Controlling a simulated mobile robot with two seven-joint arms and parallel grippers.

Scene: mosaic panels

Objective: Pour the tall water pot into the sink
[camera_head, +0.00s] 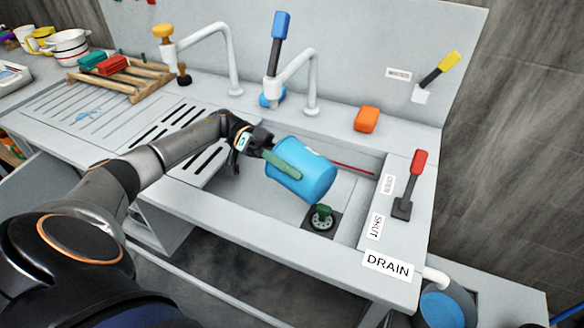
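A blue pot (310,178) with a green handle (283,165) hangs over the sink basin (345,210), tilted over to the lower right. My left gripper (262,150) is at the pot's handle side and appears shut on the green handle; its fingertips are partly hidden. The pot's inside does not show, and I see no stream of water. A dark square drain with a green plug-like piece (322,215) sits in the sink floor just below the pot. My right gripper is not in view.
Two white faucets (232,65) (311,85) stand behind the sink. An orange sponge (367,119) lies on the back ledge. A red-handled drain lever (412,180) stands on the right ledge. A wooden rack (120,78) is at upper left. The ribbed drainboard (75,110) is mostly clear.

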